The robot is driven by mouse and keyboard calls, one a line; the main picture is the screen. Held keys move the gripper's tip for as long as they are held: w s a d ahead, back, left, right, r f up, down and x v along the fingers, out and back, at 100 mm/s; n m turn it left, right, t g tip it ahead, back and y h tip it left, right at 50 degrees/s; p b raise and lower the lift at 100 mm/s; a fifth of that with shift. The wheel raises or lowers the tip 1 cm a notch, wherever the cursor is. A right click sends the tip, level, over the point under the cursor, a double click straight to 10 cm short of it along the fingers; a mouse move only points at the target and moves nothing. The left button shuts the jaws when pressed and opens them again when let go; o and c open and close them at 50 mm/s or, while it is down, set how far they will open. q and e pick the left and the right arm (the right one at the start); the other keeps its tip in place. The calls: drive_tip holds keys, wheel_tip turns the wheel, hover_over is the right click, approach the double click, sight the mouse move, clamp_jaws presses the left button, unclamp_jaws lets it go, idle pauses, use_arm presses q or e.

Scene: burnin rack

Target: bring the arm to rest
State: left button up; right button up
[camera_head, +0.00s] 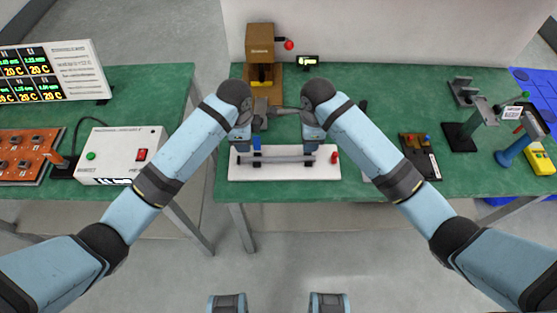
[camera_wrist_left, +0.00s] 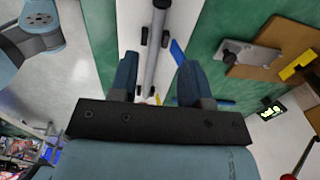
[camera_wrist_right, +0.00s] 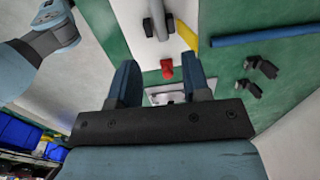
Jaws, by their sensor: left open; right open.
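My left arm comes in from the left, and its gripper (camera_head: 242,140) is over the left part of a white board fixture. In the left wrist view the left fingers (camera_wrist_left: 158,85) are spread, with nothing between them. My right gripper (camera_head: 312,138) is over the right part of the same fixture. In the right wrist view the right fingers (camera_wrist_right: 158,85) are also spread and empty, near a red knob (camera_wrist_right: 167,69). How high each gripper is above the fixture is hard to tell.
The white fixture (camera_head: 240,174) carries a grey bar (camera_head: 285,159). A brown press (camera_head: 260,45) stands behind it. A grey stand (camera_head: 460,137) and a black device (camera_head: 421,157) are to the right. A white control box (camera_head: 120,155) is on the left table. The green table's front strip is clear.

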idle(0.3)
